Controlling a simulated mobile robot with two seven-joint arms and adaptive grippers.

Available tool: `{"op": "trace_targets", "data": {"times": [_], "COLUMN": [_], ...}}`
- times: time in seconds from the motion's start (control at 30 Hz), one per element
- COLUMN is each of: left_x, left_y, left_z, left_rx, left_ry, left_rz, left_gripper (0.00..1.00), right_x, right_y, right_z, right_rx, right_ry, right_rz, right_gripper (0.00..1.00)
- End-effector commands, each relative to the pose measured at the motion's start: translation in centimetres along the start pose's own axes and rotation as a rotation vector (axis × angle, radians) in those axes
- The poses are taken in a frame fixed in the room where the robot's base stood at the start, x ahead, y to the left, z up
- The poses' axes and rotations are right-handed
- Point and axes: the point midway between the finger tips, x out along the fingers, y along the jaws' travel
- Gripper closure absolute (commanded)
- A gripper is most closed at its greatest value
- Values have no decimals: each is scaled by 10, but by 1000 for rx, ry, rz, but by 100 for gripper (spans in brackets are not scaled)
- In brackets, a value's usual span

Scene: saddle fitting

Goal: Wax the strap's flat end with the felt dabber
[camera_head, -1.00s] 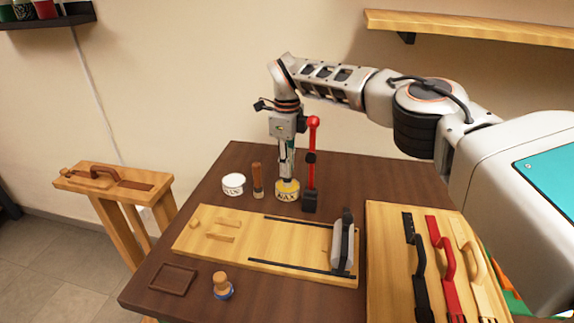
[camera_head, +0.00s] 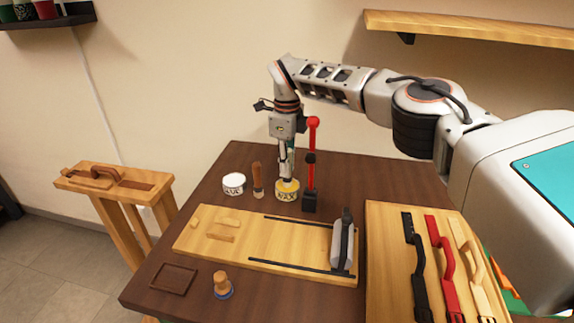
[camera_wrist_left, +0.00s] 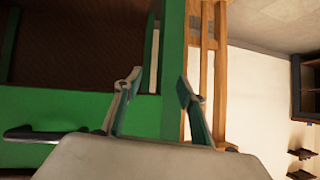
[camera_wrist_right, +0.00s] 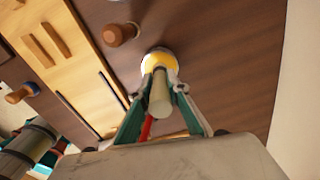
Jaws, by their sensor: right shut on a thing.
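The felt dabber shows as a pale round handle (camera_wrist_right: 160,97) in the right wrist view. My right gripper (camera_head: 286,172) is shut on it, upright over the yellow wax tin (camera_head: 287,190). The dabber's lower end is at the tin's yellow top (camera_wrist_right: 159,62); the felt itself is hidden. Black, red (camera_head: 441,258) and cream straps lie side by side on a light wooden board (camera_head: 385,285) at the right; I cannot tell which one the task means. My left gripper (camera_wrist_left: 160,88) is open and empty in the left wrist view, away from the work table.
A white tin (camera_head: 234,184), a brown-handled tool (camera_head: 257,181) and a red-topped stand (camera_head: 311,165) are close around the wax tin. A wooden fixture board (camera_head: 215,249) lies in front, with a small brown tray (camera_head: 173,278) and a wooden knob (camera_head: 222,284) nearer.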

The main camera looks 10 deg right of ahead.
Motion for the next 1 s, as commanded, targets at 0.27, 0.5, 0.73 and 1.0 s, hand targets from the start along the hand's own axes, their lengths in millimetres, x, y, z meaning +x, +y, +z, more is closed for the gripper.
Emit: {"op": "trace_targets", "data": {"times": [0.27, 0.5, 0.73, 1.0], "left_x": [0, -6, -14, -25], "left_y": [0, -2, -5, -7], "left_z": [-1, -13, -27, -44], "left_rx": [0, 1, 2, 3], "left_ry": [1, 6, 10, 14], "left_rz": [0, -2, -3, -3], "left_gripper": [60, 60, 60, 60], "right_x": [0, -17, -35, -53], "right_y": [1, 0, 0, 0], "right_z": [0, 0, 0, 0], "right_rx": [-1, 0, 0, 0], "right_ry": [3, 0, 0, 1], "right_rz": [3, 0, 0, 2], "right_gripper": [100, 100, 100, 100]}}
